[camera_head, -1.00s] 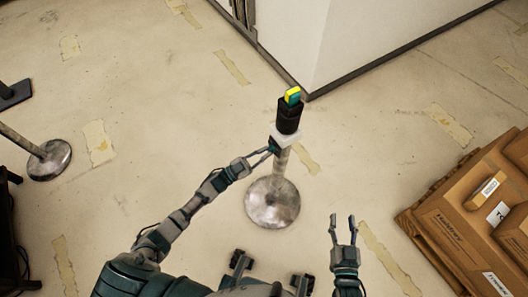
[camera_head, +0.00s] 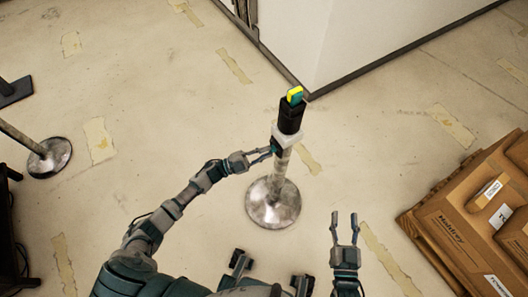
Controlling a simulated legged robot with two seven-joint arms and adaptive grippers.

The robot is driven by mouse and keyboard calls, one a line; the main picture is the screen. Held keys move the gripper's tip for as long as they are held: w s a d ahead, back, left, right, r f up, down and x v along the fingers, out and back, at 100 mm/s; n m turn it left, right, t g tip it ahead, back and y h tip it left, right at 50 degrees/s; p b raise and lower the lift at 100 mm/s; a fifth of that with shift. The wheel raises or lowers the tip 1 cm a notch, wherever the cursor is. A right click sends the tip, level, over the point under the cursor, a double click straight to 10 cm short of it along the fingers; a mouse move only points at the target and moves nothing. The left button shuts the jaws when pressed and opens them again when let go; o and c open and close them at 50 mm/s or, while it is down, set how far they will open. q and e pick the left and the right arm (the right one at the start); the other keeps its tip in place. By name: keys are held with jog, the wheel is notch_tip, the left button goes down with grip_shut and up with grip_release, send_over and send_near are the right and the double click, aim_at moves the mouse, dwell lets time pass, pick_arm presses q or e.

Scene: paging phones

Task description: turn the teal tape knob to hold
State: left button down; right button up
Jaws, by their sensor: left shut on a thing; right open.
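A stanchion post stands upright in the middle, with a round metal base (camera_head: 273,203) and a black head (camera_head: 291,117). A yellow and teal piece (camera_head: 295,96) sits on top of the head. A small teal knob (camera_head: 275,146) shows at the left side of the pale collar (camera_head: 284,137), below the black head. My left gripper (camera_head: 270,151) reaches in from the left and is shut on this knob. The fingers partly hide it, and its setting cannot be read. My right gripper (camera_head: 344,222) is open and empty, to the right of the base.
Cardboard boxes (camera_head: 459,228) are stacked on a pallet at the right. A white wall (camera_head: 350,40) has its corner just behind the post. The floor between is clear.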

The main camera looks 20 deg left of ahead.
pick_arm(q)
jog(key=shift+f, duration=0.3)
jog(key=c, duration=1.3)
grip_release()
jog(key=shift+o, duration=0.5)
jog(key=shift+w+d, duration=0.1)
jog(key=shift+r, duration=0.15)
